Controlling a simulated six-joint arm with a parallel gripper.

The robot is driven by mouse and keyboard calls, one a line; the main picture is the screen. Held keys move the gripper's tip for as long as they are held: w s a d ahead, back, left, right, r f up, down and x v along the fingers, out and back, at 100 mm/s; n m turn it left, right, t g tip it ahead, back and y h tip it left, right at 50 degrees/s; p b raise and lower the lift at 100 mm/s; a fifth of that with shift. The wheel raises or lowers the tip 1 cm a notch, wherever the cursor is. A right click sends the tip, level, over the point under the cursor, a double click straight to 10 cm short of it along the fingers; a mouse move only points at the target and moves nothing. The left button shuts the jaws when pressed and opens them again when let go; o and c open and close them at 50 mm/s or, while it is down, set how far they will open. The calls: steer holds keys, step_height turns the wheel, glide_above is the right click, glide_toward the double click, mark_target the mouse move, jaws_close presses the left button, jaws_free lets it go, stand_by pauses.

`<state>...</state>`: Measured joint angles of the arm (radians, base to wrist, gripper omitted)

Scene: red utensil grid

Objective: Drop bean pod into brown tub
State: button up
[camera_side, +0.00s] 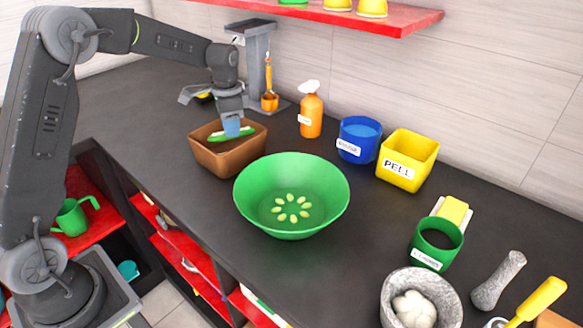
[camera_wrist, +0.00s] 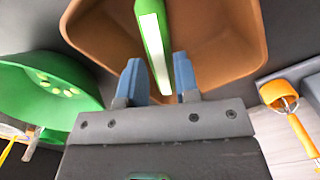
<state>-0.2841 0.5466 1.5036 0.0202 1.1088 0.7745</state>
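The bean pod (camera_wrist: 153,35) is long and green with a pale stripe. In the side view the pod (camera_side: 218,138) shows within the outline of the brown tub's opening. The brown tub (camera_side: 225,162) is a square, open container on the dark counter; its inner wall (camera_wrist: 235,40) fills the upper part of the wrist view. In the side view my gripper (camera_side: 232,126) points down over the tub. The pod's exact height above the tub floor is unclear.
A large green bowl (camera_side: 260,185) with pale seed shapes stands just right of the tub. An orange spray bottle (camera_side: 311,115), a blue tub (camera_side: 350,150) and a yellow PELL tub (camera_side: 402,178) stand behind. A grey stand (camera_side: 256,60) holds an orange ladle (camera_side: 269,101).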

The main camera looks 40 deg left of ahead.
steer(key=o, duration=0.4)
steer(key=shift+r, duration=0.1)
step_height(320, 180, up, 14)
steer(key=shift+w+d+f, duration=0.1)
steer(key=shift+w+f, duration=0.05)
stand_by(0.3)
steer(key=s+d+r+n+t, duration=0.2)
steer(key=s+d+r, duration=0.25)
steer(key=s, duration=0.25)
steer(key=s+d+f+n+t, duration=0.1)
steer(key=s+d+f, duration=0.1)
steer(key=s, duration=0.5)
steer(key=s+d+f+n+t, duration=0.1)
steer(key=s+d+f, duration=0.2)
steer(key=s, duration=0.3)
steer(key=s+d+f+n+t, duration=0.1)
steer(key=s+d+f, duration=0.1)
steer(key=s+d, duration=0.2)
steer(key=shift+s+d+f+n+t, duration=0.1)
steer(key=shift+s+f+n+t, duration=0.1)
steer(key=shift+s, duration=0.75)
steer(key=shift+s+d+f+n+t, duration=0.1)
steer(key=shift+s+n+t, duration=0.1)
steer(key=shift+s, duration=0.7)
